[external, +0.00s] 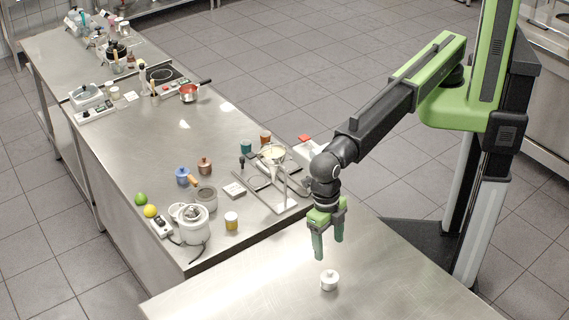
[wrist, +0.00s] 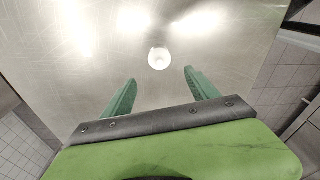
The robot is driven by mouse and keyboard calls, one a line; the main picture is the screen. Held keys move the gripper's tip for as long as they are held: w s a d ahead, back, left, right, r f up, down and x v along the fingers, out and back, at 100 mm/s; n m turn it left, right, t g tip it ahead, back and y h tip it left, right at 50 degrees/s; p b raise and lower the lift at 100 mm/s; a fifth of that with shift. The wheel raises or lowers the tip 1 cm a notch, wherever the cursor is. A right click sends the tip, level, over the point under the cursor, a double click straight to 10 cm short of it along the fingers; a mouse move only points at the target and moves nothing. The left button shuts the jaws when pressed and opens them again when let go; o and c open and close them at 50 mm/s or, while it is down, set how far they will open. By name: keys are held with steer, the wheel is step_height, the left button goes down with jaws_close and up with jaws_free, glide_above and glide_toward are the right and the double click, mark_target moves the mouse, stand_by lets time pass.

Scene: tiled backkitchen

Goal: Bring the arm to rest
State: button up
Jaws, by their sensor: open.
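My gripper (external: 329,246) hangs at the end of my arm, fingers pointing down, above the near steel table. Its two green fingers are apart with nothing between them; they also show in the wrist view (wrist: 160,92). A small white lidded pot (external: 329,281) stands upright on the near table, just below and in front of the fingers in the external view. In the wrist view the pot (wrist: 159,58) lies beyond the fingertips, roughly centred between them, and apart from them.
The near steel table (external: 230,291) is otherwise bare.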

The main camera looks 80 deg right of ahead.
steer(key=shift+r, duration=0.55)
